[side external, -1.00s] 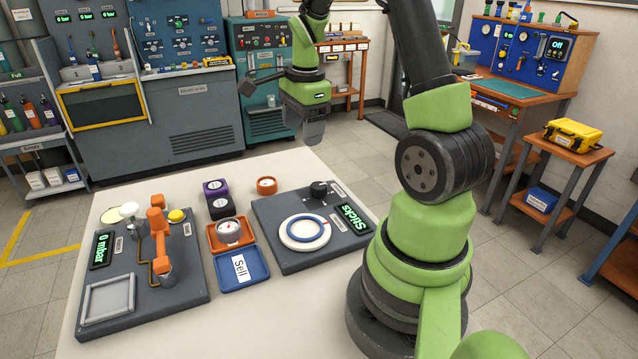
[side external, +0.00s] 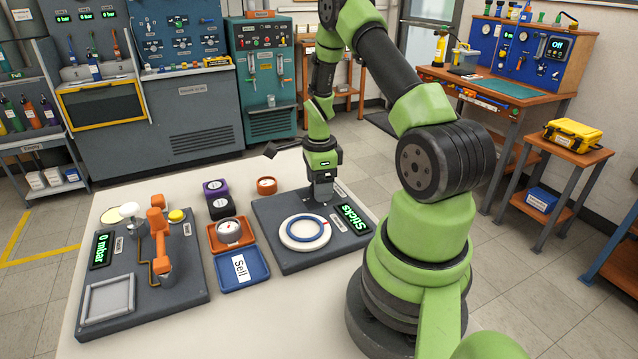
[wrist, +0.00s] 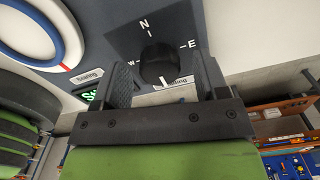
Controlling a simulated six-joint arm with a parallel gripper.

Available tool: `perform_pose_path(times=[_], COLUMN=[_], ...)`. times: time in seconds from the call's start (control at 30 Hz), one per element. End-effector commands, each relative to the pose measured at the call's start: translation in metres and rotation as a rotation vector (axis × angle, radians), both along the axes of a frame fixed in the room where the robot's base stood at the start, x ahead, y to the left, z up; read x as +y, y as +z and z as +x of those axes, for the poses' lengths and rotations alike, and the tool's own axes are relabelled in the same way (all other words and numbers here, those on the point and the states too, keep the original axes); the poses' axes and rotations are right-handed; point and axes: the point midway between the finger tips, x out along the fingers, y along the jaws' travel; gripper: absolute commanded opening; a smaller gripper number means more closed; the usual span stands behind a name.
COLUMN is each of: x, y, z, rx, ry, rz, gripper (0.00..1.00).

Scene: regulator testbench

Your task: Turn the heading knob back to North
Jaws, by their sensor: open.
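The heading knob (wrist: 158,62) is a black round knob on the dark grey panel, seen in the wrist view. White letters N, E and W stand around it. A white mark on its edge faces away from the N, toward my gripper's base. My gripper (wrist: 163,78) is open, with one finger on each side of the knob; I cannot tell whether either finger touches it. In the side view, my gripper (side external: 322,194) is low over the panel (side external: 275,262) and hides the knob.
A white dial with a blue ring (side external: 305,232) and a green-lit "Sticks" display (side external: 354,217) share the panel. Orange (side external: 213,240) and blue (side external: 259,277) trays and an orange-fitted test rig (side external: 160,245) lie to the left.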

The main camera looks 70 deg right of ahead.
Motion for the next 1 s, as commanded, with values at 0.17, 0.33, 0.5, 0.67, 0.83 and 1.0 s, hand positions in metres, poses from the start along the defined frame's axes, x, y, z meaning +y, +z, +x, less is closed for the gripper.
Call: perform_pose_path(times=[0.17,0.33,0.5,0.67,0.83,1.0], x=[0.0000,0.0000,0.0000,-0.0001,-0.0001,-0.0001], y=[-0.0020,-0.0017,-0.0016,-0.0015,-0.0015,-0.0014], z=[0.0001,0.0001,0.0001,0.0002,0.0002,0.0004], rx=[-0.001,-0.001,-0.001,-0.001,-0.001,-0.002], ry=[0.000,0.000,0.000,0.004,0.039,0.125], rz=[-0.001,-0.001,-0.001,-0.001,0.000,0.001], gripper=[0.67,0.53,0.18,0.18,0.18,0.18])
